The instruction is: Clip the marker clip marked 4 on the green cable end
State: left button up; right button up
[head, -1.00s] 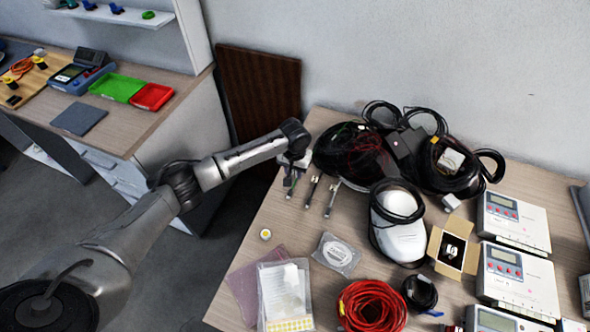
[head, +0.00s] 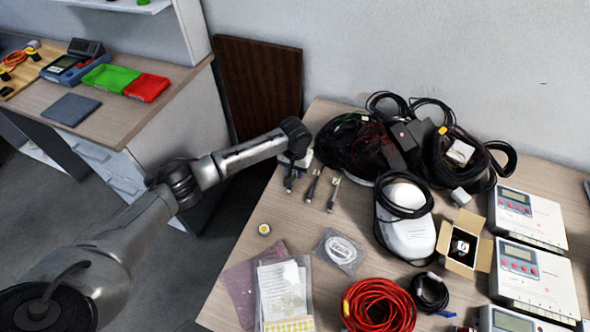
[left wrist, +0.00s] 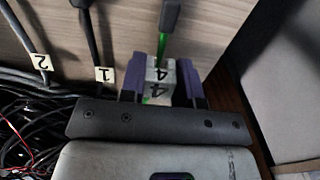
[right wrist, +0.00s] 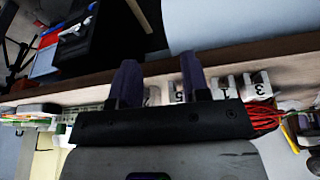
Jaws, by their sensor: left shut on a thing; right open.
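The white marker clip marked 4 (left wrist: 160,80) sits between the purple fingertips of my left gripper (left wrist: 160,84), which is shut on it. The green cable end (left wrist: 165,46) runs down to the clip in the left wrist view, and green also shows below it. I cannot tell whether the clip is fully snapped around the cable. In the head view my left gripper (head: 297,153) is at the table's far-left edge, over the leftmost cable end (head: 290,180). My right gripper (right wrist: 160,82) is open, with white clips marked 5 (right wrist: 178,92) and 3 (right wrist: 259,85) beyond it.
Two neighbouring cables bear tags marked 1 (left wrist: 104,74) and 2 (left wrist: 39,62). Black cable coils (head: 350,145) lie right of my left gripper. A white device (head: 408,225), red cable coil (head: 378,306) and open box (head: 463,243) stand nearer. Bare tabletop (head: 300,220) lies in front of the cable ends.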

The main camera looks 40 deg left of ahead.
pick_arm(q)
jog(key=shift+r+p, duration=0.1)
jog(key=shift+p, duration=0.2)
dwell(0.4)
jog(key=shift+p, duration=0.4)
dwell(0.5)
jog(key=shift+p, duration=0.4)
jog(key=shift+p, duration=0.35)
dwell(0.4)
dwell(0.3)
jog(key=shift+f, duration=0.55)
dwell(0.3)
jog(key=shift+f, duration=0.5)
dwell(0.4)
